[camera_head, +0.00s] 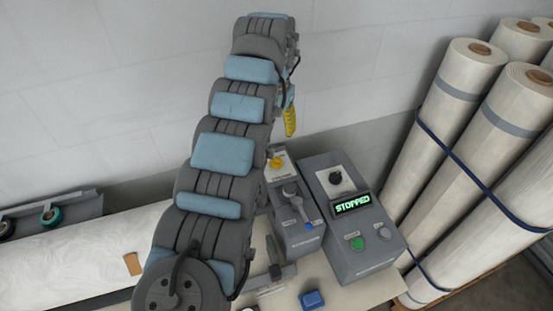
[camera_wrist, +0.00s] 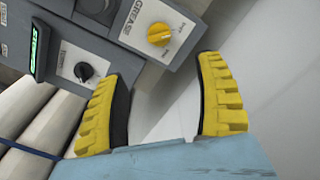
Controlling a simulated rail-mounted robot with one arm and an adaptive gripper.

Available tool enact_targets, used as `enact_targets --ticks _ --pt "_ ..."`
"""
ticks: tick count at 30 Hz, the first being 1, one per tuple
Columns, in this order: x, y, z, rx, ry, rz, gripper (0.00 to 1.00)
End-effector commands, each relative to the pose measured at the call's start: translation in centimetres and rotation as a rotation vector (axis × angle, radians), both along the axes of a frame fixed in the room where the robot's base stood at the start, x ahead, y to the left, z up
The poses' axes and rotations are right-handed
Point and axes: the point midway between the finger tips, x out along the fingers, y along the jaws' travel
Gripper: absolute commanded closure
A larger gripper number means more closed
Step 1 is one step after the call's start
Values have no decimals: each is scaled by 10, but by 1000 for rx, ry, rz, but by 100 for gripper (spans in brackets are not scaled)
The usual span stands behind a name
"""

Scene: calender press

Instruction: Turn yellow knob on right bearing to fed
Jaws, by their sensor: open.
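The yellow knob (camera_head: 277,161) sits on a pale panel at the back of the grey bearing unit (camera_head: 313,239). In the wrist view the yellow knob (camera_wrist: 159,34) is beside the word GREASE, with small position labels too blurred to read surely. Which label it points at is unclear. My gripper (camera_wrist: 160,72) is open and empty. Its two yellow ridged fingers are wide apart, with the knob beyond the fingertips and not touched. In the head view my gripper (camera_head: 290,118) is above the knob, partly hidden by my arm.
A grey control box (camera_head: 352,225) with a black knob (camera_head: 336,178), a green STOPPED display and buttons stands right of the bearing. A lever (camera_head: 293,200) rises in front of the yellow knob. Large wrapped rolls (camera_head: 485,130) lean at right. A wall stands behind.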

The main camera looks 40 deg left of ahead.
Motion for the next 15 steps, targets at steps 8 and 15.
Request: enact_targets --ticks 8,15 --pt "-1 -1 -44 -4 5 -1 30" --pt "-1 -2 -86 -5 6 0 30"
